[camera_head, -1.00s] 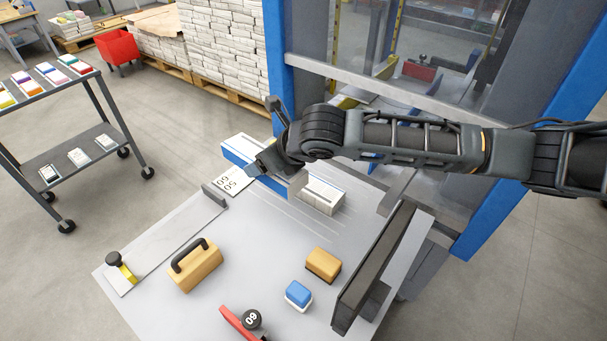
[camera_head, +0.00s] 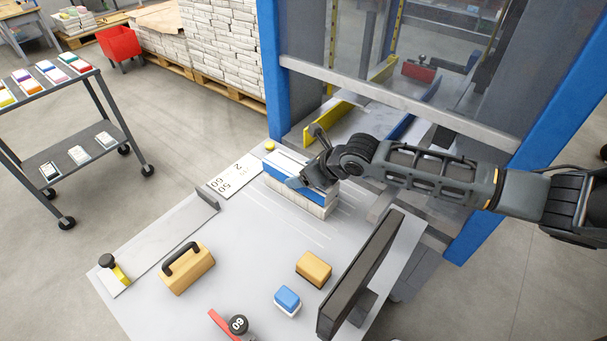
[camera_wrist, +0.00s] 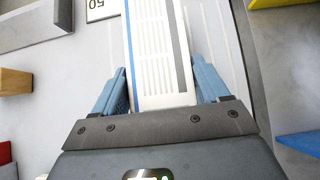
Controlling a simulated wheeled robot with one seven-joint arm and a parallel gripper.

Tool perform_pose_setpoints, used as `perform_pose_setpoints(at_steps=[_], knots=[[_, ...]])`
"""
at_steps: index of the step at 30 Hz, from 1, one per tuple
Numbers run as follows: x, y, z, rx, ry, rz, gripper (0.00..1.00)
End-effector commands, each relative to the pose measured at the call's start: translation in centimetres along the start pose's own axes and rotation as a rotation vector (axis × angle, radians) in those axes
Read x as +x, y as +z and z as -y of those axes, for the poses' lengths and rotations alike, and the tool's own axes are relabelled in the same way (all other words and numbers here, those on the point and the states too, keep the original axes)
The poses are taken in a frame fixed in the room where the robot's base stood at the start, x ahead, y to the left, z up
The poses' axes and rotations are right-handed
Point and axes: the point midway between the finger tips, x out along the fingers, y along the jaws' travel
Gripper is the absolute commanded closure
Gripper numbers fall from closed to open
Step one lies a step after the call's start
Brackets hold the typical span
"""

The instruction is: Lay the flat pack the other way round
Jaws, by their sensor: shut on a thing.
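A flat white pack with a blue stripe (camera_head: 281,184) is at the far end of the grey table (camera_head: 240,250), beside the printed number scale. My gripper (camera_head: 303,181) is above it, shut on it. In the wrist view the pack (camera_wrist: 155,60) runs lengthwise between the two blue fingers, with printed lines and a blue stripe along its top. White layered sides (camera_head: 300,204) show under the blue side in the head view. I cannot tell whether these belong to a second pack beneath. My gripper hides part of the pack's top.
On the table are a tan block with a black handle (camera_head: 187,268), a tan block (camera_head: 313,269), a blue-and-white block (camera_head: 287,301) and a dark upright panel (camera_head: 358,275). A blue-framed machine (camera_head: 272,70) stands behind. The table's middle is clear.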

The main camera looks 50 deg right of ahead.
Motion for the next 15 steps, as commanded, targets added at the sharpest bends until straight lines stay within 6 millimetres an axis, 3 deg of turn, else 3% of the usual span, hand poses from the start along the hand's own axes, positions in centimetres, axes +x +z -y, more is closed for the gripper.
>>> perform_pose_setpoints(at_steps=[10,11,15], knots=[[0.73,-0.73,0.08,-0.001,-0.002,0.001,0.8],[0.77,-0.82,0.07,-0.001,-0.001,-0.001,0.23],[0.76,-0.8,0.06,-0.001,-0.001,-0.001,0.09]])
